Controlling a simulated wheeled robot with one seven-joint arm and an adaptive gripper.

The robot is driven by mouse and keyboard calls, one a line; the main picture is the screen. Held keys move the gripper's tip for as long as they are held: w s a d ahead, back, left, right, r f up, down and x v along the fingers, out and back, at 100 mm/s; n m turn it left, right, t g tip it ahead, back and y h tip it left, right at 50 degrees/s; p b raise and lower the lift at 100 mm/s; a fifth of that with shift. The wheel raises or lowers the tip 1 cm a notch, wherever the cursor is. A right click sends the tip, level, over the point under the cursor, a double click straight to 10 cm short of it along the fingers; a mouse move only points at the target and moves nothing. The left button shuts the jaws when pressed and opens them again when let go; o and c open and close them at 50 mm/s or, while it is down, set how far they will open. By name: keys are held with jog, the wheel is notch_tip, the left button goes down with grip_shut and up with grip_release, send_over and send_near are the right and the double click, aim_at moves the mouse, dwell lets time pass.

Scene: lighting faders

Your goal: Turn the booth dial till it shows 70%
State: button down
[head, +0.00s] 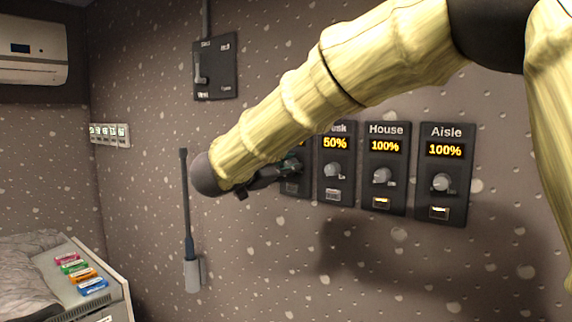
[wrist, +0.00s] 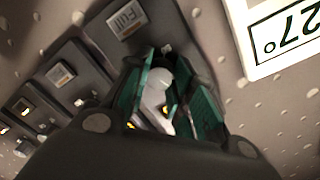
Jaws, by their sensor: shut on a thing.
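My gripper (head: 291,166) is at the leftmost dial panel (head: 296,188) of the wall row. My arm hides that panel's label and readout in the head view, so I cannot read its name or percentage. In the wrist view my gripper's green-padded fingers (wrist: 172,104) are closed around a pale grey dial knob (wrist: 158,88) on a dark panel. A button marked "Full" (wrist: 127,19) shows on that panel. The knob's exact angle is hard to tell.
To the right are a 50% panel (head: 336,186), its label partly covered, then House at 100% (head: 385,190) and Aisle at 100% (head: 445,205). A white "27°" display (wrist: 285,35) shows in the wrist view.

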jog(key=shift+f, duration=0.1)
jog(key=c, duration=1.2)
grip_release()
jog(key=v, duration=1.2)
